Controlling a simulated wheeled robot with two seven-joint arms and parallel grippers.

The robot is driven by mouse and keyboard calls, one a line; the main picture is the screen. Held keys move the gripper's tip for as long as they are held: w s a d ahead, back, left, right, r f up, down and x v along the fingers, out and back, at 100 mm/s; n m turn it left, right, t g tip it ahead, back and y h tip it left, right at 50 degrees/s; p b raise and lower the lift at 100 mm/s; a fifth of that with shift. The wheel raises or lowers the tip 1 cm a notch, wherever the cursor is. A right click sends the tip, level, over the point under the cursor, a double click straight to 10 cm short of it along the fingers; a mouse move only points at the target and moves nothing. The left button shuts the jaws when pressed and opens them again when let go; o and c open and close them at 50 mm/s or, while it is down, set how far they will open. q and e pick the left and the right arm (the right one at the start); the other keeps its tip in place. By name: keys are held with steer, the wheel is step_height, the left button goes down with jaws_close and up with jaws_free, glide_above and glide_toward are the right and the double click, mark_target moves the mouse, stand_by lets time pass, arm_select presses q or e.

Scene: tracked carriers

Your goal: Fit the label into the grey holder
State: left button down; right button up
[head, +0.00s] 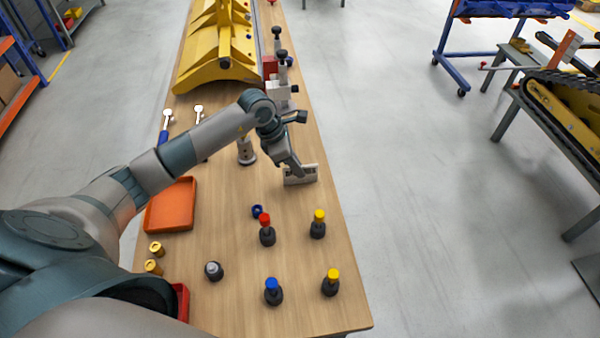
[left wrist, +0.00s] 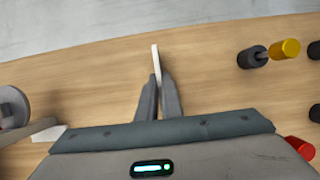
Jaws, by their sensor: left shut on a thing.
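My left gripper (head: 297,172) is shut on the label (head: 302,175), a pale thin plate with dark marks on its face. The label stands on edge just above or on the wooden table, near its right edge; I cannot tell if it touches. In the left wrist view the label (left wrist: 155,59) shows edge-on as a thin white strip between the closed fingers (left wrist: 158,84). I cannot make out the grey holder for certain; the arm may hide it. My right gripper is not in view.
Several dark pegs with coloured tops, such as a red one (head: 266,222) and a yellow one (head: 319,216), stand nearer. An orange tray (head: 170,205) lies left. A grey cylinder (head: 246,153) stands beside the gripper. Pale clamp-like blocks (head: 281,94) and a yellow frame (head: 217,70) are farther back.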

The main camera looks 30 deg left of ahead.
mark_target(296, 184)
arm_select(q)
steer(key=shift+r, duration=0.1)
steer(key=shift+r+b, duration=0.45)
steer(key=shift+r, duration=0.05)
steer(key=s+r+b, duration=0.6)
steer(key=s+r, duration=0.4)
steer(key=s, duration=0.1)
steer(key=shift+s+d, duration=0.35)
steer(key=shift+d, duration=0.05)
